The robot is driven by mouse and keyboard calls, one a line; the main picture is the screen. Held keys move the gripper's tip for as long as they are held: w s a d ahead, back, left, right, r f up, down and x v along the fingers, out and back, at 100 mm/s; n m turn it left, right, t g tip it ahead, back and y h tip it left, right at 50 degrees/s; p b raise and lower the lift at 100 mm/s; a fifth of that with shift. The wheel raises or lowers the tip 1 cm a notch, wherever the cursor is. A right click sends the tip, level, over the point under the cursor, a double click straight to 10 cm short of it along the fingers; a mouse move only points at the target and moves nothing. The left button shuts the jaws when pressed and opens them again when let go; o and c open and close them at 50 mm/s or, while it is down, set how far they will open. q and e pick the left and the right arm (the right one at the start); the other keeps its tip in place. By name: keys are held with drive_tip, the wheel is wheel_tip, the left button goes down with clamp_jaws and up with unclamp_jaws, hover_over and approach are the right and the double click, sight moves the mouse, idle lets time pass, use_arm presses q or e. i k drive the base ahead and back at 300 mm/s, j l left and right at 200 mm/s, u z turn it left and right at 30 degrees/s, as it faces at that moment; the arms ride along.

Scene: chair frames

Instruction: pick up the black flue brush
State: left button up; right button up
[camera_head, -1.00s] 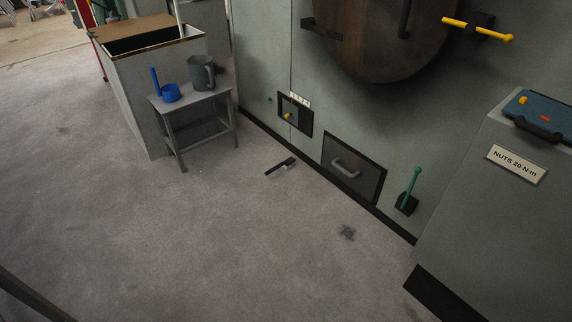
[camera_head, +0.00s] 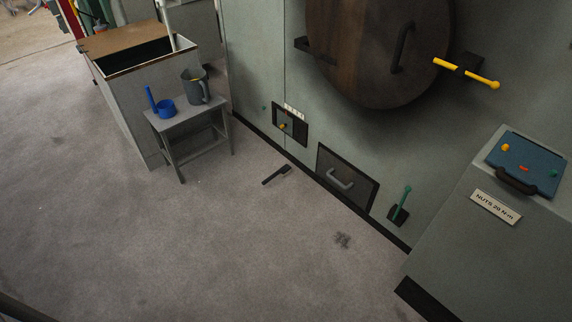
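The black flue brush (camera_head: 276,175) lies flat on the grey floor, a little in front of the green-grey wall. It is a small dark bar, with its far end towards the wall and its near end towards the lower left. Nothing covers it. Neither of my grippers shows in the head view. A dark blurred shape cuts the lower left corner, and I cannot tell what it is.
A small grey table (camera_head: 187,115) with a blue pan (camera_head: 166,109) and a grey jug (camera_head: 195,88) stands left of the brush. A cabinet (camera_head: 478,245) stands at right. A handled door (camera_head: 345,178) is low in the wall.

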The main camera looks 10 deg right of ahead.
sight(285, 169)
drive_tip(key=i+j+z, duration=0.15)
drive_tip(key=i, duration=0.45)
drive_tip(key=i+j+z, duration=0.15)
drive_tip(key=i+j, duration=0.3)
drive_tip(key=i, duration=0.15)
drive_tip(key=i+j+z, duration=0.1)
drive_tip(key=i+j, duration=0.3)
drive_tip(key=i, duration=0.2)
